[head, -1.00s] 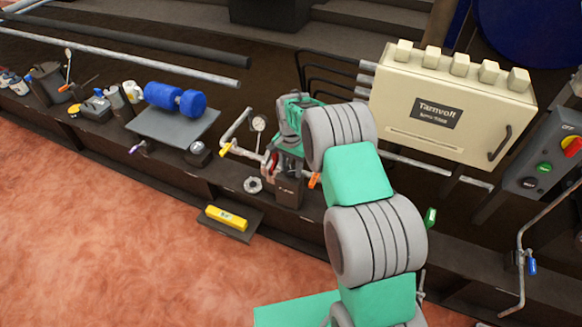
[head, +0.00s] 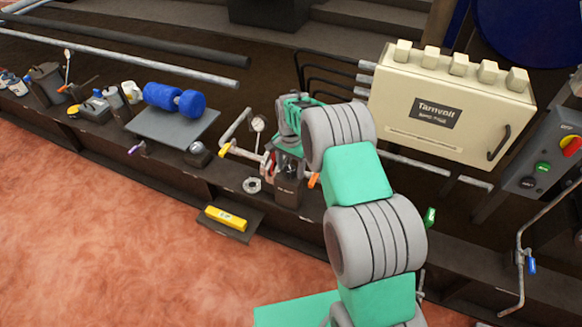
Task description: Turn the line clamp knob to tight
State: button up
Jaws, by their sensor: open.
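My arm reaches over the bench, and my gripper (head: 271,166) points down beside a small dark box (head: 288,191) with a pale label. The jaws are open, small and partly hidden by my wrist. A grey lobed knob-like piece (head: 251,185) lies at the bench's front edge, just left of the box and apart from the gripper. I cannot tell whether this is the line clamp knob or whether the knob is among the small red and grey parts at the gripper. No tight marking is readable. Any contact between the jaws and these parts cannot be made out.
A pipe with a yellow handle (head: 225,151) and a round gauge (head: 258,124) stand close left of the gripper. An orange lever (head: 313,180) is close right. The cream Tarnvolt cabinet (head: 450,100) stands right. A yellow block (head: 226,217) sits on a low shelf in front.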

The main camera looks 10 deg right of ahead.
aim_at(290, 169)
jog(key=shift+r, duration=0.1)
notch_tip(290, 169, up, 8)
jog(key=shift+f+p, duration=0.2)
jog(key=shift+p, duration=0.4)
jog(key=s+r+n+t+p, duration=0.15)
jog(key=s+r+p, duration=0.35)
jog(key=r, duration=0.7)
jog(key=s+r+n+p, duration=0.3)
jog(key=s+r+p, duration=0.2)
jog(key=r, duration=0.6)
jog(key=s+r+n+t+p, duration=0.1)
jog(key=s+r+p, duration=0.3)
jog(key=s, duration=0.5)
jog(key=s+r+n+p, duration=0.3)
jog(key=s+r+p, duration=0.1)
jog(key=s+r, duration=0.3)
jog(key=shift+s+d+n+t, duration=0.2)
jog(key=shift+s+n+t, duration=0.15)
jog(key=shift+s, duration=0.8)
